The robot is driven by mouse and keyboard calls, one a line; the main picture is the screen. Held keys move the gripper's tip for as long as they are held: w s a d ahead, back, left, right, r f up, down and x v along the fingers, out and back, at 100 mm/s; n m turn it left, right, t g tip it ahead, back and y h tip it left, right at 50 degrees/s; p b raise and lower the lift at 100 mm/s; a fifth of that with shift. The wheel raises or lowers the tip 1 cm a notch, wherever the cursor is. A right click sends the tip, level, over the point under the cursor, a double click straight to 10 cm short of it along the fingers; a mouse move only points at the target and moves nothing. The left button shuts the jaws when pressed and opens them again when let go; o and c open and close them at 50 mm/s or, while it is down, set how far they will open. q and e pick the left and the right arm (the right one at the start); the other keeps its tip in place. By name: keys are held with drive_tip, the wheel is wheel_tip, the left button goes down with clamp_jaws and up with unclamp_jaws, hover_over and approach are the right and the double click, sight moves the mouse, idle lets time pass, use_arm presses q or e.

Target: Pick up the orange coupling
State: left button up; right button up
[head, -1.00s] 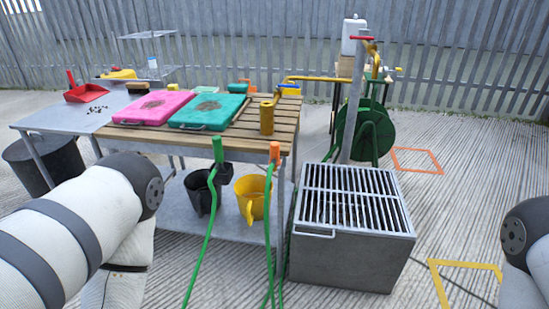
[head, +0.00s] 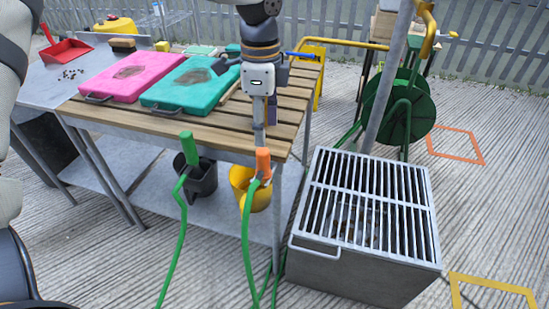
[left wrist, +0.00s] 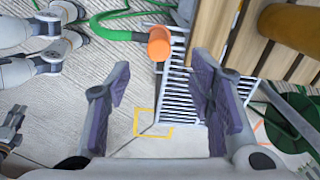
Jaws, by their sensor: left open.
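The orange coupling (head: 263,162) is a short cylinder on the end of a green hose, upright at the table's front edge. It also shows in the left wrist view (left wrist: 159,43), top centre, just beyond the space between the fingertips. My left gripper (head: 259,143) comes down from above and sits just over the coupling, its fingers pointing down. In the left wrist view its purple-padded fingers (left wrist: 161,75) are apart with nothing between them. A dark part at that view's left edge looks like my right gripper (left wrist: 11,126); its jaws are unclear.
A green coupling (head: 188,148) on another hose stands left of the orange one. The slatted table (head: 105,118) holds pink (head: 132,76) and teal (head: 190,84) boards. A metal grate box (head: 365,210) stands right. Black and yellow jugs (head: 254,190) sit below.

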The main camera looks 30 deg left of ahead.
sight(262, 151)
use_arm(q)
wheel_tip(262, 151, down, 9)
drive_tip(key=shift+s+a+f, duration=0.1)
drive_tip(key=shift+c, duration=0.6)
clamp_jaws()
